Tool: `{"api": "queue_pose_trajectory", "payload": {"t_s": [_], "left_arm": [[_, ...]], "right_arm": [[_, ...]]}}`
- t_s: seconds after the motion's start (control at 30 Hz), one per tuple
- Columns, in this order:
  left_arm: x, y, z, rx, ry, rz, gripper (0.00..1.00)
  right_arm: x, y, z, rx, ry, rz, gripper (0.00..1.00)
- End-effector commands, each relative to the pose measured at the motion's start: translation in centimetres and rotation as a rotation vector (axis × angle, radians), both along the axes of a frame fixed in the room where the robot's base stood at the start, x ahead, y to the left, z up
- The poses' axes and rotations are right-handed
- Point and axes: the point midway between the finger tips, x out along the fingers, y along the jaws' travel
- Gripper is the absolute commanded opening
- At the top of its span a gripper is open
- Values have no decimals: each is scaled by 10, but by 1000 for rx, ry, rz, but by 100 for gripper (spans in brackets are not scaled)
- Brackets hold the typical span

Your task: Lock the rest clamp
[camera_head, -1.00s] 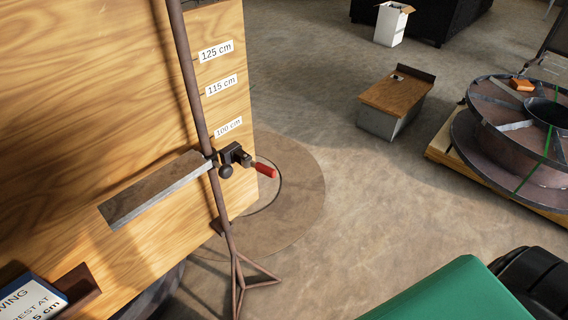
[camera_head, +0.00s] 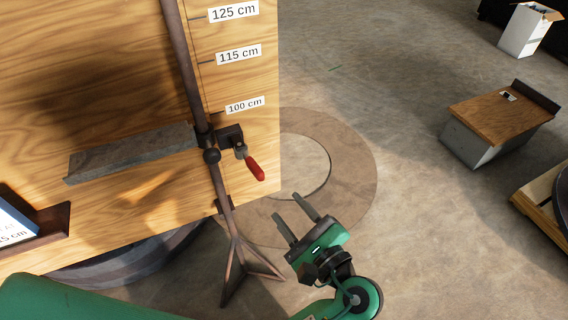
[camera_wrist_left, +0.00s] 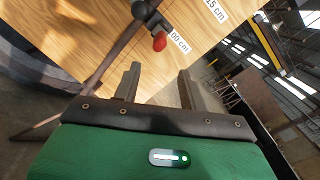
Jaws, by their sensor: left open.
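The rest clamp (camera_head: 230,138) is a black block on a rusty upright post (camera_head: 183,60), close to the 100 cm label. Its red-tipped handle (camera_head: 256,169) slants down and to the right. A grey flat rest bar (camera_head: 130,152) extends left from the post at the clamp. My left gripper (camera_head: 296,217) is open and empty, below and to the right of the red handle and apart from it. In the left wrist view the red handle tip (camera_wrist_left: 159,41) shows beyond the open fingers (camera_wrist_left: 158,82). My right gripper is not seen.
A wooden board (camera_head: 80,60) with height labels stands behind the post. The post's tripod foot (camera_head: 240,270) is on the floor near my left gripper. A wood-topped box (camera_head: 500,115) and a white carton (camera_head: 530,30) stand at the right. The floor between is clear.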

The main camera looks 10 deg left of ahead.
Motion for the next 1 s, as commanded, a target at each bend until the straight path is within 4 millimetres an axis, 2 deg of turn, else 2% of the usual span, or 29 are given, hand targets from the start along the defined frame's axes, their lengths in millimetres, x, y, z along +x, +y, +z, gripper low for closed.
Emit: {"api": "queue_pose_trajectory", "payload": {"t_s": [0.17,0.5,0.7,1.0], "left_arm": [[10,12,4,4,-5,7,42],[62,62,4,6,-4,6,42],[86,85,3,5,-4,4,42],[98,96,2,2,-2,4,42]], "right_arm": [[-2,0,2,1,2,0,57],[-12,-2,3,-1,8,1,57],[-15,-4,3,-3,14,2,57],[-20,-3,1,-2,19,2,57]]}}
